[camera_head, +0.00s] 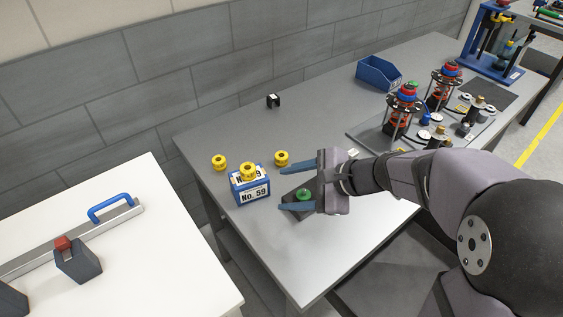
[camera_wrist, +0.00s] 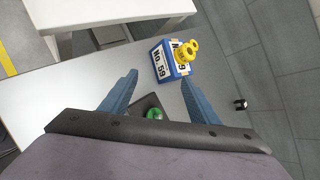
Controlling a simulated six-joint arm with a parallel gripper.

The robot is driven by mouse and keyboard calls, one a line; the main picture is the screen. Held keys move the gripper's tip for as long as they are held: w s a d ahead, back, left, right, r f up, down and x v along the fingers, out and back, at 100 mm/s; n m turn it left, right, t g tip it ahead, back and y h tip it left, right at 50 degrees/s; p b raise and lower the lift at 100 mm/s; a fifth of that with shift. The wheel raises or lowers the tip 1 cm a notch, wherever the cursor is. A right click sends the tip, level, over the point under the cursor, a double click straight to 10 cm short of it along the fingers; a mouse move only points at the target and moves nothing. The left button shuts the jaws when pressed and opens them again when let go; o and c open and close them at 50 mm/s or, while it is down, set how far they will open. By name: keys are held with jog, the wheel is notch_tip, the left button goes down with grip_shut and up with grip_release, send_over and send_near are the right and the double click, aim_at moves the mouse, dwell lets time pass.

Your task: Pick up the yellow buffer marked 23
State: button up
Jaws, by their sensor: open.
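Three yellow buffers show in the head view. One buffer (camera_head: 248,172) sits on top of a blue and white box (camera_head: 251,190) labelled No. 59. A second buffer (camera_head: 219,161) stands on the grey table left of the box, and a third buffer (camera_head: 281,158) stands right of it. No number 23 is readable on any. In the wrist view, yellow buffer parts (camera_wrist: 184,56) show at the box (camera_wrist: 160,66). My gripper (camera_head: 284,187) is open and empty, its blue fingers pointing left toward the box, apart from the buffers.
A green knob (camera_head: 304,194) on a dark plate lies near my fingers. It shows between them in the wrist view (camera_wrist: 154,114). A small black part (camera_head: 273,101) and a blue bin (camera_head: 379,73) stand farther back. Spring assemblies (camera_head: 403,109) occupy the right. The table's middle is clear.

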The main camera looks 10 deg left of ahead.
aim_at(280, 154)
jog(key=w+m, duration=0.1)
jog(key=w, duration=0.1)
jog(key=w+m+t, duration=0.1)
jog(key=w+m, duration=0.1)
jog(key=w+a+m+t, duration=0.1)
jog(key=w+m, duration=0.1)
jog(key=shift+w+f+y+b, duration=0.1)
jog(key=shift+w+y+b, duration=0.15)
jog(key=shift+y+b, duration=0.15)
jog(key=w+f+m+t, duration=0.1)
jog(key=w+m, duration=0.1)
jog(key=w+d+f+m+t, duration=0.1)
jog(key=w+f+m, duration=0.1)
jog(key=w+f+m+t, duration=0.1)
jog(key=w+m, duration=0.2)
jog(key=shift+d+f+t+h+b, duration=0.25)
jog(key=shift+d+t+h+b, duration=0.05)
jog(key=shift+h+b, duration=0.1)
jog(key=shift+f, duration=0.55)
jog(key=shift+p+x, duration=0.35)
jog(key=shift+x, duration=0.75)
jog(key=shift+w, duration=0.1)
jog(key=shift+w+d+p+x, duration=0.1)
jog(key=shift+p+x, duration=0.45)
jog(key=shift+x, duration=0.7)
jog(key=shift+w+d+p+x, duration=0.15)
jog(key=shift+p+x, duration=0.35)
jog(key=shift+x, duration=0.75)
jog(key=shift+s, duration=0.1)
